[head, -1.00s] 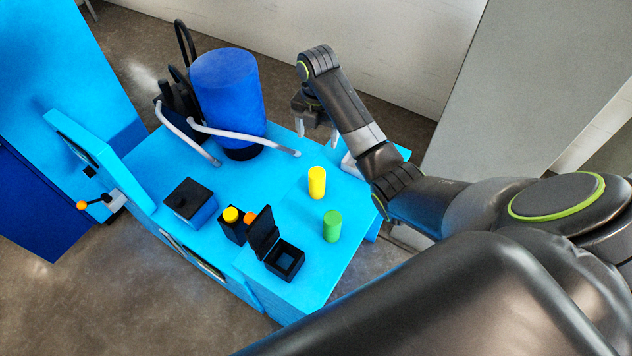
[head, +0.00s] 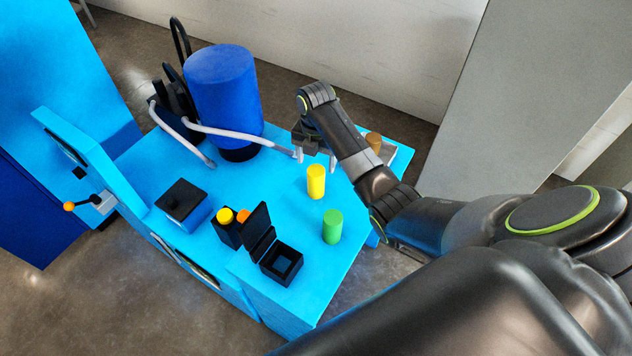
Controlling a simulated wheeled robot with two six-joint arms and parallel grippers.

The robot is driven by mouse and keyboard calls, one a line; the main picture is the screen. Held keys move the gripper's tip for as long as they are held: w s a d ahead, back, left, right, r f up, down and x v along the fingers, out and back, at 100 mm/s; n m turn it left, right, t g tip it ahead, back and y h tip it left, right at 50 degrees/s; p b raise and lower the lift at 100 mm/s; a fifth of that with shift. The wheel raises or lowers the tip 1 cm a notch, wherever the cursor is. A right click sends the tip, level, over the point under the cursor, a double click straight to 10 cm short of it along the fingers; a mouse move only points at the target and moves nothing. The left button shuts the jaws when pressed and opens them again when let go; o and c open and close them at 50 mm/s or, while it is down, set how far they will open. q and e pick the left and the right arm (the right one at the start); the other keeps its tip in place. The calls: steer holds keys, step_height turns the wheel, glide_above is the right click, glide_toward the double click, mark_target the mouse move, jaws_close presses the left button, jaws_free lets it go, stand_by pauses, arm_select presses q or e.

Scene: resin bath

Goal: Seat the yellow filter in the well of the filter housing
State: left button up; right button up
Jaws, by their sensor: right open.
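The yellow filter (head: 316,182) stands upright on the blue worktop (head: 300,305). The filter housing (head: 281,264) looks to be the small black box nearer the front, with its lid (head: 257,228) raised and its square well open and apparently empty. My right gripper (head: 316,160) is open and empty, with its fingers pointing down just behind and above the yellow filter. It looks apart from the filter. My left gripper is not in view.
A black block with yellow and orange knobs (head: 226,236), a dark-lidded box (head: 182,200), a blue drum (head: 223,85) and grey hoses (head: 235,135) are further left.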

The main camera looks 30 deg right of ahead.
mark_target(316, 170)
steer(key=shift+f+p, duration=0.55)
steer(key=shift+f, duration=2.3)
steer(key=shift+c, duration=0.2)
steer(key=c, duration=1.1)
steer(key=shift+o, duration=0.2)
